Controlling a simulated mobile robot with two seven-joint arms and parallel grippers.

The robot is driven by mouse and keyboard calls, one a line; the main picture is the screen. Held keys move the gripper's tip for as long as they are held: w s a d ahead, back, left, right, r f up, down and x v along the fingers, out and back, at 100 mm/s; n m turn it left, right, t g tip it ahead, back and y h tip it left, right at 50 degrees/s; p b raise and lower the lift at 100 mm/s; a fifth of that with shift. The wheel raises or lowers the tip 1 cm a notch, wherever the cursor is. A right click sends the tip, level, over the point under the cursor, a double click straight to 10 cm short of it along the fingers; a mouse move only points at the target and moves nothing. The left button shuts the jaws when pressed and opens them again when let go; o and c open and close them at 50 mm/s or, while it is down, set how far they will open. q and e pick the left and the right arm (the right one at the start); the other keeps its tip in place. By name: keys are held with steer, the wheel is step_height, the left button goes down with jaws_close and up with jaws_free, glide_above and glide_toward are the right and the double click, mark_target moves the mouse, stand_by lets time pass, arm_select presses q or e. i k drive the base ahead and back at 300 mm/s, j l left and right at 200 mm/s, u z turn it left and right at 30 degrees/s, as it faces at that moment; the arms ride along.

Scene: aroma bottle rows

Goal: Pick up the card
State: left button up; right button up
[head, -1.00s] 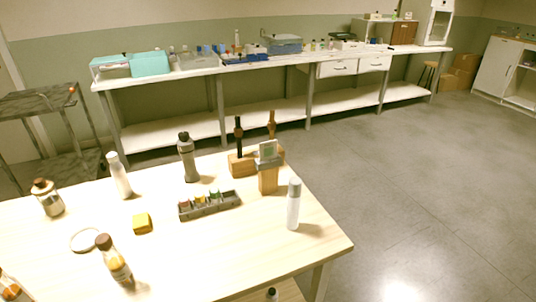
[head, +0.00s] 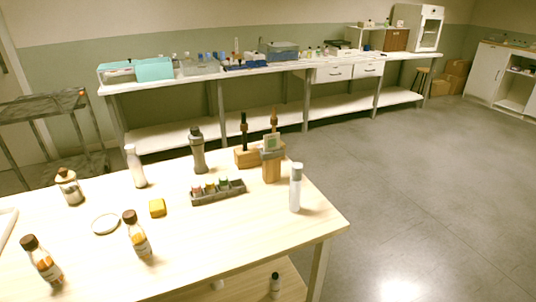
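No flat loose card shows clearly on the near table (head: 190,245). The one card-like thing is a small pale greenish square (head: 271,142) with a grey frame. It stands at the top of a wooden block (head: 271,170) near the table's back right corner. It is too small to tell whether it is a card or a screen. Neither of my grippers is in view.
A grey rack with small bottles (head: 218,193), a white spray bottle (head: 295,188), a dark grey bottle (head: 198,152), a yellow block (head: 157,208), a white ring-shaped dish (head: 105,224) and brown-capped bottles (head: 137,236) stand on the table. Open floor (head: 430,200) lies to the right.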

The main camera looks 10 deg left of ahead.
mark_target(271, 142)
steer(key=k+u, duration=0.1)
steer(key=u, duration=0.25)
steer(key=k+u, duration=0.1)
steer(key=u, duration=0.25)
steer(key=k+j+u, duration=0.1)
steer(key=u, duration=0.25)
steer(key=i+l+u, duration=0.1)
steer(key=l+u, duration=0.2)
steer(key=u, duration=0.15)
steer(key=l+u, duration=0.3)
steer(key=u, duration=0.15)
steer(key=l, duration=2.15)
steer(key=k+l, duration=0.1)
steer(key=l, duration=2)
